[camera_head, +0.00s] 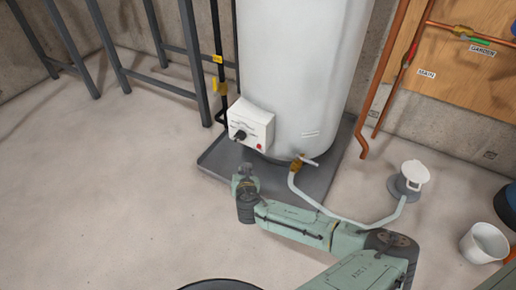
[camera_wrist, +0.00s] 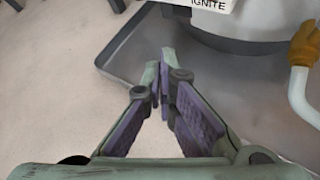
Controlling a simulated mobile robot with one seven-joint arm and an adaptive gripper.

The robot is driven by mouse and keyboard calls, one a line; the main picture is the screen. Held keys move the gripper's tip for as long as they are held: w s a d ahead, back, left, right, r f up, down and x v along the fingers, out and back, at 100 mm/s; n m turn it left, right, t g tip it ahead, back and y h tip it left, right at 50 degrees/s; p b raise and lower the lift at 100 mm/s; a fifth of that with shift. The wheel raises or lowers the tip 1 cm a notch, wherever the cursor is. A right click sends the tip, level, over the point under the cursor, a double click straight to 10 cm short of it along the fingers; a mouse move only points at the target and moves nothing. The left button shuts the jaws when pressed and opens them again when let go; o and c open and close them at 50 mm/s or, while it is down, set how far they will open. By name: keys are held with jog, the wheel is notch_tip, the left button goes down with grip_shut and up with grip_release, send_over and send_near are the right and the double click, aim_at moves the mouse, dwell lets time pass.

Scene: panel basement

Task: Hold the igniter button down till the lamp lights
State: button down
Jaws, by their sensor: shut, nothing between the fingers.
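The white control box (camera_head: 251,124) is on the lower front of the tall white tank (camera_head: 290,60). It has a black knob (camera_head: 240,135) and, at its lower right, a small red button (camera_head: 260,146). The lower edge of the box, with the label IGNITE (camera_wrist: 208,5), shows at the top of the wrist view; the button itself is mostly cut off there. I cannot make out a lit lamp. My gripper (camera_wrist: 160,72) is shut and empty, in front of and below the box, apart from it. In the head view its fingers are hard to make out.
The tank stands in a grey drip tray (camera_head: 220,162). A brass drain valve (camera_head: 297,163) with a pale hose is to the right of the box. A yellow-handled gas valve (camera_head: 220,88) is at the left. A white bucket (camera_head: 484,243) stands right. The left floor is clear.

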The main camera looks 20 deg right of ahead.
aim_at(259, 147)
jog(key=w+d+b, duration=0.1)
jog(key=w+d, duration=0.3)
jog(key=d, duration=0.2)
jog(key=shift+w+b, duration=0.3)
jog(key=shift+w, duration=0.1)
jog(key=shift+d, duration=0.1)
dwell(1.1)
jog(key=shift+w+d, duration=0.25)
jog(key=shift+d, duration=0.05)
jog(key=shift+w+d+p, duration=0.25)
jog(key=shift+d+p, duration=0.05)
jog(key=shift+d, duration=0.1)
dwell(1.9)
dwell(1.6)
jog(key=shift+s+a+p, duration=0.5)
jog(key=shift+a+p, duration=0.05)
jog(key=shift+a, duration=0.15)
